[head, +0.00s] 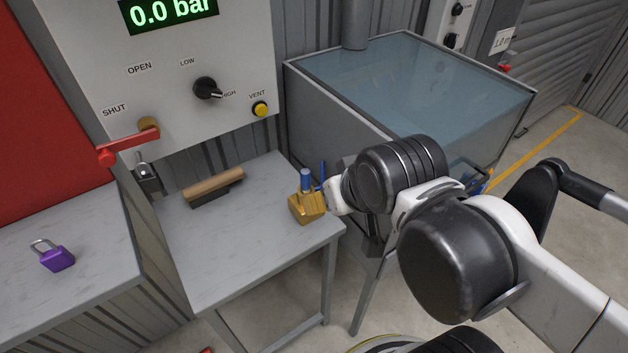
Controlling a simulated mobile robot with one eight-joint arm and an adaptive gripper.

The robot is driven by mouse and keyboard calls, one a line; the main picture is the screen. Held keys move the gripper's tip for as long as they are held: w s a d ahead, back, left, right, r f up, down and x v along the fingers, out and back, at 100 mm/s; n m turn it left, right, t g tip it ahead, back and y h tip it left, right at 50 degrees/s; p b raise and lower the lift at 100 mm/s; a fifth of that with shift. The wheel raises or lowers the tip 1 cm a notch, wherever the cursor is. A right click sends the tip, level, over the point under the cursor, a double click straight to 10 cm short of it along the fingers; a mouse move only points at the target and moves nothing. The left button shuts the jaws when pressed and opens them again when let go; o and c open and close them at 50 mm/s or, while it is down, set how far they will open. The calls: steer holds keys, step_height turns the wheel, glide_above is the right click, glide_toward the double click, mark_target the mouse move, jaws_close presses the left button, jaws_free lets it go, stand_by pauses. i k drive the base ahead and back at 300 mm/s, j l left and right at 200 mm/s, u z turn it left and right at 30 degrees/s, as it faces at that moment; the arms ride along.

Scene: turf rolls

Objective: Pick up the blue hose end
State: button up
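A brass-coloured block (307,208) sits on the right part of the small grey table. A short blue cylinder (306,180) stands upright on it, and a thin blue upright piece (322,174) shows just to its right. I cannot tell for sure which blue part is the hose end. My arm reaches in from the right, and its white wrist part is close beside the brass block in the picture. My gripper's fingers cannot be made out clearly; the arm's links cover that area. A small blue and yellow item (488,182) shows partly behind the arm, beside the tank.
A wooden-handled brush (214,186) lies on the small table (245,250). A purple padlock (55,257) lies on the left bench. A water tank (410,85) stands behind the arm. The wall panel (240,50) has a red lever and reads 0.0 bar. The table's front is clear.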

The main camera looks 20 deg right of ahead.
mark_target(306, 186)
steer(key=k+j, duration=0.2)
steer(key=j, duration=0.2)
steer(key=k+j+z, duration=0.15)
steer(key=j, duration=0.25)
steer(key=k+j, duration=0.25)
steer(key=k+j+z, duration=0.1)
steer(key=j, duration=0.35)
steer(key=k+j, duration=0.05)
steer(key=k, duration=0.05)
